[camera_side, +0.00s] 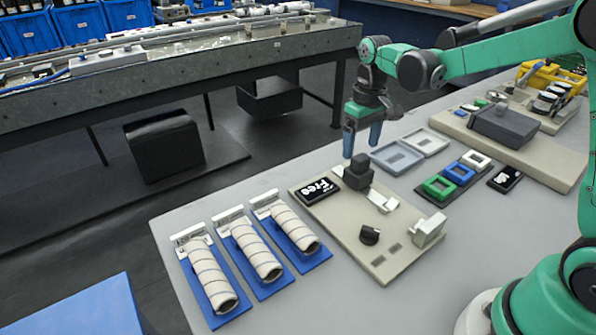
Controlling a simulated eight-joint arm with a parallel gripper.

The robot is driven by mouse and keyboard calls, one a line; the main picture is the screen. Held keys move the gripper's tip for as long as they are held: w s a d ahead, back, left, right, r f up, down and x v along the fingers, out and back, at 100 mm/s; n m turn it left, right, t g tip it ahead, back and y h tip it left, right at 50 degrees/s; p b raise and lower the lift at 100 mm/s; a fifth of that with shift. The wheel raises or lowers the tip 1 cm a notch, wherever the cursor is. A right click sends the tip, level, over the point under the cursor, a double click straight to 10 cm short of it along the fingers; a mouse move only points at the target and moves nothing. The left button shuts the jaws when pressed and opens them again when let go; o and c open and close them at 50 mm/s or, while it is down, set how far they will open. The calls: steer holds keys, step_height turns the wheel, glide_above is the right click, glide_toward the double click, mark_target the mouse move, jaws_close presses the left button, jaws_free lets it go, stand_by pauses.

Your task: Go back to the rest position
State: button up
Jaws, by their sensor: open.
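My gripper (361,139) hangs from the green arm at the upper middle, pointing down. Its two blue-grey fingers are apart with nothing between them. It is above the far edge of a beige board (376,262), over and slightly behind a dark block (358,172) on that board. It looks apart from the block, though the exact height is hard to tell.
Three striped rolls (296,229) lie on blue plates at the front left. Grey trays (398,157), coloured frames (458,173) and another beige board (541,160) with a dark box stand to the right.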

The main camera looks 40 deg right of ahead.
steer(key=shift+r, duration=1.1)
steer(key=shift+s+a+r, duration=0.1)
steer(key=s+a+r+t, duration=0.2)
steer(key=s+a+t, duration=0.4)
steer(key=s, duration=0.4)
steer(key=shift+s+a+r+t, duration=0.15)
steer(key=shift+r+t, duration=0.05)
steer(key=shift+t, duration=0.4)
